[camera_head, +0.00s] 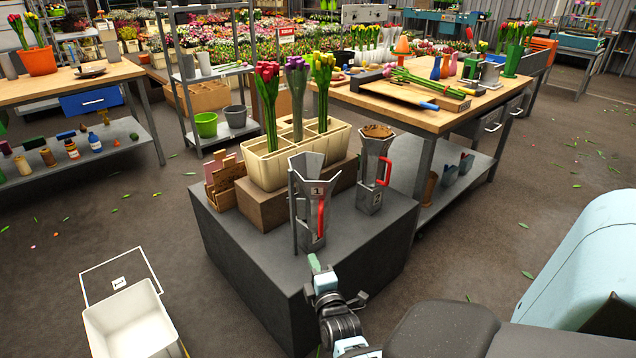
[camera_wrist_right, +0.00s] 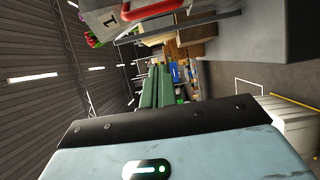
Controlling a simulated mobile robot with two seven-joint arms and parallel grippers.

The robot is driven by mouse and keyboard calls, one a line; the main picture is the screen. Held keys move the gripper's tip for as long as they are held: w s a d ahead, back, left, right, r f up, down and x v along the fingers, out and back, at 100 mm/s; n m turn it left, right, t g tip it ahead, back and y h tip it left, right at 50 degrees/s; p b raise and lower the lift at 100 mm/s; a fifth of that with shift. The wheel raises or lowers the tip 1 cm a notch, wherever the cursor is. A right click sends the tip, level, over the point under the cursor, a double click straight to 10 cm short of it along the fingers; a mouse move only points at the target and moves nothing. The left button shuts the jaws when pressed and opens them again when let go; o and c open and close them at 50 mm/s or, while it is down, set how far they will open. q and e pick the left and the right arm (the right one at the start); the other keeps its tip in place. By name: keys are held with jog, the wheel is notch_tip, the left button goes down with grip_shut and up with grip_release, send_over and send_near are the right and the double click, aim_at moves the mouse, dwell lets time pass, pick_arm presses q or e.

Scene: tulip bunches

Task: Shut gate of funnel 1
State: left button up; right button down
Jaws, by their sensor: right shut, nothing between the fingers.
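Funnel 1 (camera_head: 306,178), a grey metal funnel labelled 1, stands upright at the front of the dark block. Its red handle (camera_head: 321,218) hangs along the right side of its lower body. In the right wrist view the label plate (camera_wrist_right: 100,18) and red handle (camera_wrist_right: 152,9) show at the top. I cannot tell whether its gate is open or shut. My right gripper (camera_head: 314,264) is shut and empty, just below and in front of the funnel's base, apart from the handle. Its green fingers (camera_wrist_right: 157,88) lie together in the right wrist view. My left gripper is not in view.
Funnel 2 (camera_head: 370,182) with a red handle stands behind right, brown material in its top. A cream divided bin (camera_head: 268,170) with tulip bunches stands behind. The dark block (camera_head: 250,247) carries them. A white bin (camera_head: 128,318) is on the floor at left.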

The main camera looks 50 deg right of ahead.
pick_arm(q)
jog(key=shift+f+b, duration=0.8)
jog(key=shift+b, duration=0.25)
pick_arm(e)
jog(key=w+d, duration=0.7)
jog(key=d, duration=0.2)
jog(key=shift+w, duration=0.15)
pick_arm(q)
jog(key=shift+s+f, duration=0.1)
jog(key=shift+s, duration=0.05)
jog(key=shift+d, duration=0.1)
